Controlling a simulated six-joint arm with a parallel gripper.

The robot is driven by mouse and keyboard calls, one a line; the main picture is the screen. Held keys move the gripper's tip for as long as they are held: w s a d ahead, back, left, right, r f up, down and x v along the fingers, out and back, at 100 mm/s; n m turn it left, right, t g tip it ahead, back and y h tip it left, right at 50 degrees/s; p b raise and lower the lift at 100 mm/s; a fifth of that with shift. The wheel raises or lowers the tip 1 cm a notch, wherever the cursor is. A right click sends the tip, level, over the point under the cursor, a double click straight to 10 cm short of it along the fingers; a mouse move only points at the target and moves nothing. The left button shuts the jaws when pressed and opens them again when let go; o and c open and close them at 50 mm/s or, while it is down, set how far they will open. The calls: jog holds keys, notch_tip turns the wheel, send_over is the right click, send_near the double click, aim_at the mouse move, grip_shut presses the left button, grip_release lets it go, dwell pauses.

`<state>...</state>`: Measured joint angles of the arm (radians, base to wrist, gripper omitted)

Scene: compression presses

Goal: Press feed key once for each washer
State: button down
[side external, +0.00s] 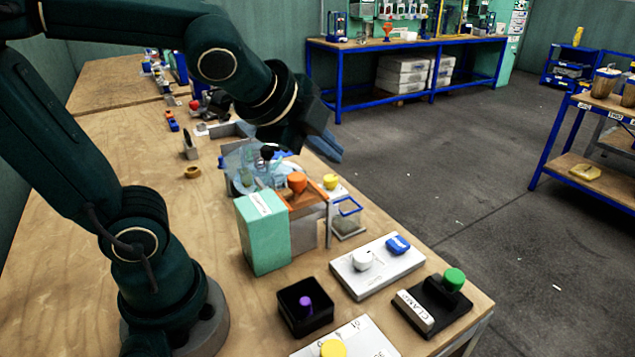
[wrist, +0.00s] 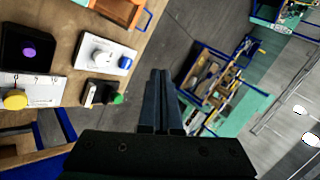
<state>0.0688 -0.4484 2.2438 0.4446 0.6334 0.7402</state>
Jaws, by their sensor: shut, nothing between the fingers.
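My gripper (side external: 333,150) is shut and empty, held in the air beyond the orange-topped press. Its two fingers lie together in the wrist view (wrist: 160,75) and point at the floor past the table edge. I cannot read which control is the feed key. A white plate carries a white knob (side external: 362,260) and a blue button (side external: 398,244); they also show in the wrist view (wrist: 125,62). A green knob (side external: 454,279) sits on a black base labelled CLAMP (side external: 415,311). A yellow button (side external: 333,348) is at the front. A brass ring (side external: 192,172), perhaps a washer, lies on the table.
The press has a mint-green housing (side external: 262,232) and orange knob (side external: 297,182). A clear container (side external: 245,165) stands behind it. A black box (side external: 305,307) holds a purple knob. The wooden table (side external: 110,200) is bare at left. Blue benches stand across the floor.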

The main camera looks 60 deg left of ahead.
jog(key=w+d+m, duration=0.2)
jog(key=w+m, duration=0.5)
jog(key=m, duration=0.5)
send_over(395, 246)
notch_tip(395, 246, down, 6)
jog(key=shift+d+f+m+h, duration=0.1)
jog(key=shift+f+m+h, duration=0.2)
jog(key=shift+f, duration=4.4)
jog(key=shift+f, duration=0.4)
